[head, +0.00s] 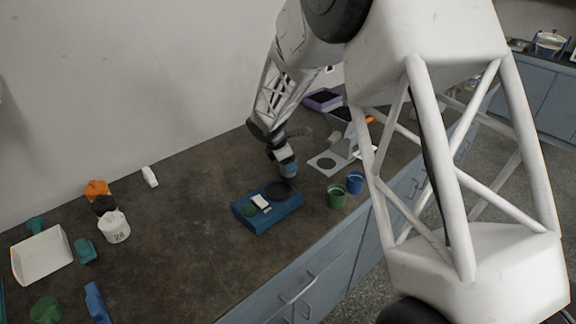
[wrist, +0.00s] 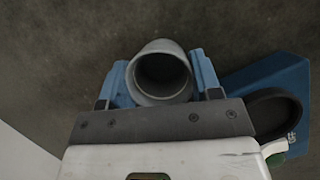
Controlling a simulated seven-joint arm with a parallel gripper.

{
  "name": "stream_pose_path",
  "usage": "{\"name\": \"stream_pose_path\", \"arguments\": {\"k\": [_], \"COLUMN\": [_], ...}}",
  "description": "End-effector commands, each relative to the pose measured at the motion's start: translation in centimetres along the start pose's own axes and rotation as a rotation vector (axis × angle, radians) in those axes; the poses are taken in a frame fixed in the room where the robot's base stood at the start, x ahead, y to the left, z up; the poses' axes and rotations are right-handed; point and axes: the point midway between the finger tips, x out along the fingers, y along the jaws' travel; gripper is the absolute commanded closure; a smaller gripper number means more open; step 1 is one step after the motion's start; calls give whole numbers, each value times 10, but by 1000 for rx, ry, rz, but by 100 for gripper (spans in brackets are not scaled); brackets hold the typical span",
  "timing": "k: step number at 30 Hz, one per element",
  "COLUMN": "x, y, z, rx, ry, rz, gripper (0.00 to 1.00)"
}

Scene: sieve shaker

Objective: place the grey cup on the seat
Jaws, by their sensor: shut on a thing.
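My gripper (wrist: 160,78) is shut on the grey cup (wrist: 162,48), which sits between its blue fingers with its open mouth towards the wrist camera. In the head view my gripper (head: 287,168) is above the counter, just behind the blue base (head: 268,221); the cup is hard to make out there. The base carries a dark round seat (head: 279,190), a white panel and a green disc. In the wrist view the dark round seat (wrist: 272,112) lies to the right of the cup. The cup is apart from it.
A grey stand (head: 325,172) with a dark disc is right of my gripper. A green cup (head: 336,196) and a blue cup (head: 355,182) stand near the counter's front edge. A white tray (head: 40,257) and several small objects lie left. The counter's middle is clear.

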Motion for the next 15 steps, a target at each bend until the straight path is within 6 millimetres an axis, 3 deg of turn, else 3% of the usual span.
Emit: {"name": "stream_pose_path", "arguments": {"k": [15], "x": [-66], "y": [0], "z": [27], "rx": [1], "ry": [0], "rz": [2], "gripper": [70]}}
